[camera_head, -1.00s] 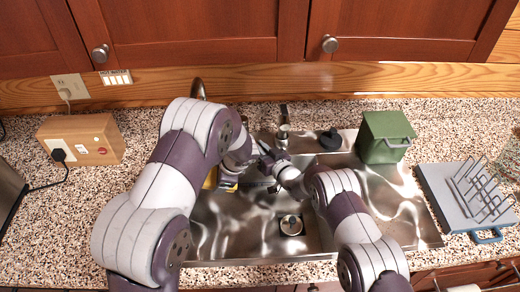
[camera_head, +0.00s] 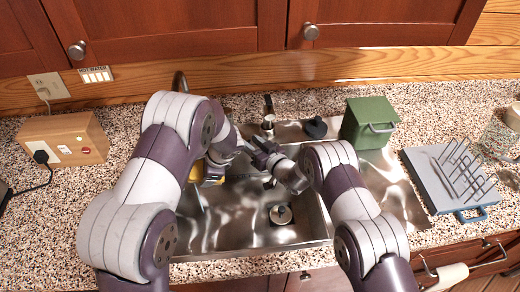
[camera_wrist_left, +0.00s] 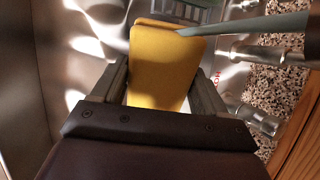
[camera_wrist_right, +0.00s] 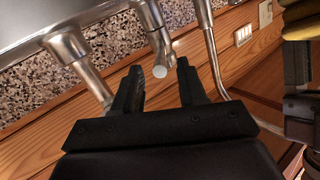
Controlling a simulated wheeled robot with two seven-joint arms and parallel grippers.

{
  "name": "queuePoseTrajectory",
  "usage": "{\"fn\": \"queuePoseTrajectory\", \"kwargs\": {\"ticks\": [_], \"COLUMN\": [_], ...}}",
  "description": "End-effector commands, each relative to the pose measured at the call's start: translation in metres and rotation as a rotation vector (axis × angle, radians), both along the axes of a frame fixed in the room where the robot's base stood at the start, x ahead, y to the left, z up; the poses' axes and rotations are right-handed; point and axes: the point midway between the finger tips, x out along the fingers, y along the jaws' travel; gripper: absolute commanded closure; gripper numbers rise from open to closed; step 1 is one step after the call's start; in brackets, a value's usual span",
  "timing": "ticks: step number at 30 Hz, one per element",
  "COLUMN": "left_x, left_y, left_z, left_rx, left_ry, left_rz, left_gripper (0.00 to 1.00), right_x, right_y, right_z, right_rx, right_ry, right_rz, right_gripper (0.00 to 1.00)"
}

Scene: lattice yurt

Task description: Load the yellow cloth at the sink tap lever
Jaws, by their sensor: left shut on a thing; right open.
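My left gripper is shut on the yellow cloth (camera_wrist_left: 165,62), which stands up flat between its fingers in the left wrist view. In the head view, a bit of the cloth (camera_head: 195,172) shows beside the left arm, over the sink's left side. My right gripper (camera_head: 256,150) is open in front of the tap (camera_head: 268,118), at the back of the sink (camera_head: 240,240). In the right wrist view, a metal tap part (camera_wrist_right: 155,42) with a pale round end shows between the open fingers; I cannot tell whether it is the lever, or whether they touch it.
A curved spout (camera_head: 180,80) rises behind the left arm. A green box (camera_head: 369,122) and a dark object (camera_head: 315,127) stand behind the sink. A grey rack (camera_head: 435,185) is on the right, a wooden socket box (camera_head: 65,138) on the left. Cabinets (camera_head: 160,30) hang above.

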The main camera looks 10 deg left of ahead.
Motion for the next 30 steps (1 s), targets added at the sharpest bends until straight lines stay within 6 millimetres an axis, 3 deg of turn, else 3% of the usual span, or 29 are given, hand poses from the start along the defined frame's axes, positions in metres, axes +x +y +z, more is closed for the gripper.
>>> {"fn": "queuePoseTrajectory", "kwargs": {"ticks": [4,10,30], "left_x": [0.000,0.000,0.000], "left_y": [0.000,0.000,0.000], "left_z": [0.000,0.000,0.000], "left_rx": [0.000,0.000,0.000], "left_ry": [0.000,0.000,0.000], "left_rz": [0.000,0.000,0.000], "left_gripper": [0.51,0.51,0.51], "right_x": [-0.027,-0.052,-0.057], "right_y": [-0.030,-0.055,-0.059], "right_z": [0.005,0.009,0.010], "right_rx": [0.000,0.000,0.001], "right_ry": [0.002,0.002,0.001], "right_rz": [-0.004,-0.002,0.000], "right_gripper": [0.58,0.58,0.58]}}
